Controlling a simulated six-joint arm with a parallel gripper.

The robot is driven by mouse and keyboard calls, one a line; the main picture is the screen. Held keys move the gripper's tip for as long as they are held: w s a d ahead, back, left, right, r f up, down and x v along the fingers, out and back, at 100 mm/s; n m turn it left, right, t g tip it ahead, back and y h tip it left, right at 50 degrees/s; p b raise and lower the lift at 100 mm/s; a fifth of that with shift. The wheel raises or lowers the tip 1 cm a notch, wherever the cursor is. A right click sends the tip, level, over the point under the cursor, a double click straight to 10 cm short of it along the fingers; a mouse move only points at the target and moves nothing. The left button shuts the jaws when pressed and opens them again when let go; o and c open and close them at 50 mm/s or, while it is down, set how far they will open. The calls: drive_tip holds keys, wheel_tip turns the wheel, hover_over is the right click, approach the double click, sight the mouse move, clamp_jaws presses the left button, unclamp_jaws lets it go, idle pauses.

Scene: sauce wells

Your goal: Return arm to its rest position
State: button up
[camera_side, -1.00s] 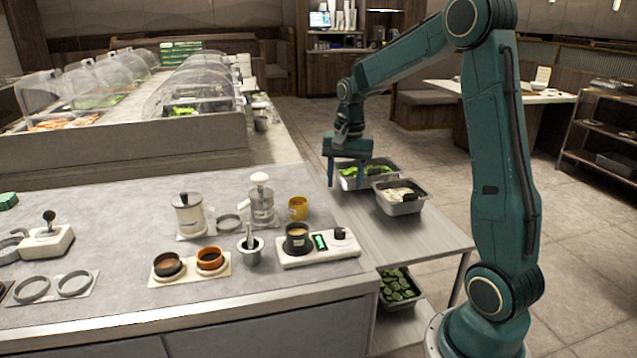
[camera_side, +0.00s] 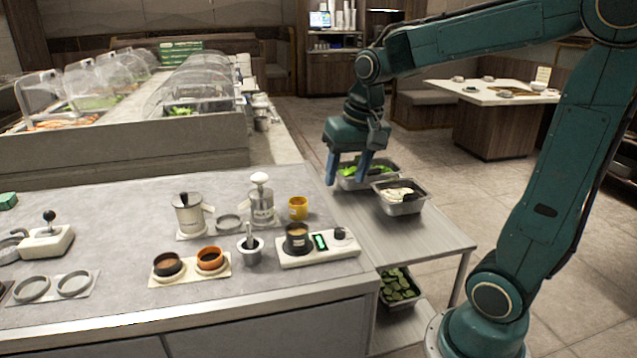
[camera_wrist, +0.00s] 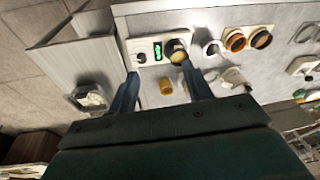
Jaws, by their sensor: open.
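My gripper (camera_side: 348,168) is open and empty in the side view. It hangs in the air near the counter's right edge, in front of the tray of green leaves (camera_side: 352,181). In the wrist view its two blue fingers (camera_wrist: 163,92) stand apart with nothing held between them. The yellow cup (camera_wrist: 166,86) shows between the fingers there, lower down on the counter. My arm is bent, with its upper part reaching in from the right.
A metal tray of pale food (camera_side: 400,203) stands on the side table (camera_side: 425,238).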

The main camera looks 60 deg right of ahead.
drive_tip(key=s+a+n+t, duration=0.3)
drive_tip(key=s+a+n, duration=0.4)
drive_tip(key=s, duration=0.5)
drive_tip(key=shift+a+r+y, duration=0.3)
drive_tip(key=shift+a+r, duration=0.15)
drive_tip(key=shift+a, duration=0.45)
